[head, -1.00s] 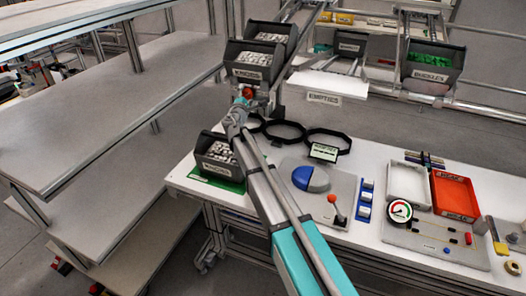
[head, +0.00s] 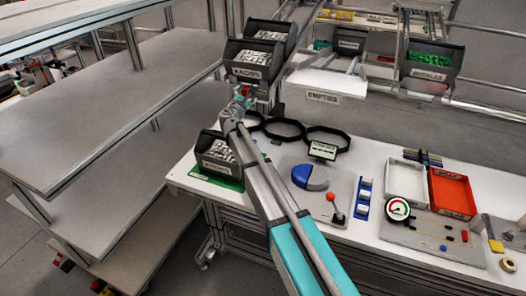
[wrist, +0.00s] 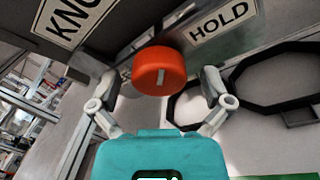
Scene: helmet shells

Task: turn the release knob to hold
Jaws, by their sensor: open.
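The release knob (wrist: 158,66) is a round orange-red knob on a grey panel, with a short pale mark that stands nearly upright in the wrist view. A white HOLD label (wrist: 222,21) is up and to the right of it. My gripper (wrist: 160,82) is open, with one finger on each side of the knob and a visible gap on both sides. In the head view my gripper (head: 240,104) is at the front of the KNOBS bin (head: 252,73), and the knob there is small and mostly covered.
Part of a KNOBS label (wrist: 72,18) shows at upper left in the wrist view. Black ring frames (head: 284,130) lie on the bench to the right, below the gripper. An EMPTIES shelf (head: 323,97) is to the right.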

